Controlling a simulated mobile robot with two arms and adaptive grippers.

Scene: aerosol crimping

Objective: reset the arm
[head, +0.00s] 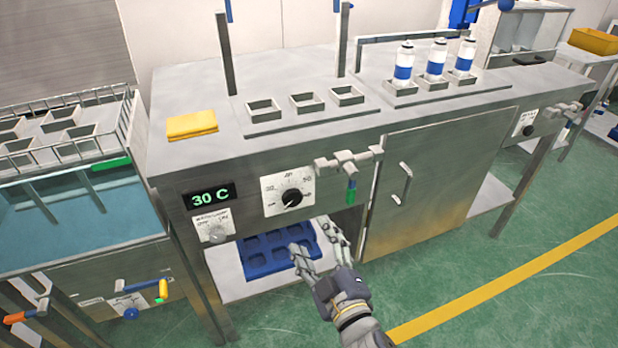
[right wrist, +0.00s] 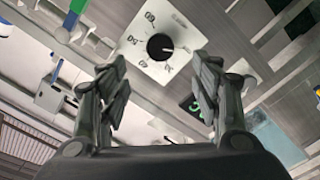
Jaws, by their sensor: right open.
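My right gripper (head: 318,246) is in front of the steel workbench (head: 400,128), below the dial panel. It is open and empty. In the right wrist view, its two fingers (right wrist: 157,88) stand apart with nothing between them. The dial (head: 291,197) on a white plate is on the bench front, and it also shows beyond the fingers in the right wrist view (right wrist: 160,46). The black display (head: 208,196) left of the dial reads 30 C. My left gripper is not in view.
Three white and blue cans (head: 403,64) stand in holders at the back right of the bench. A yellow cloth (head: 191,124) lies at the left. A blue tray (head: 262,258) sits on the lower shelf behind my gripper. A water bath (head: 80,222) stands left. Green floor at front right is clear.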

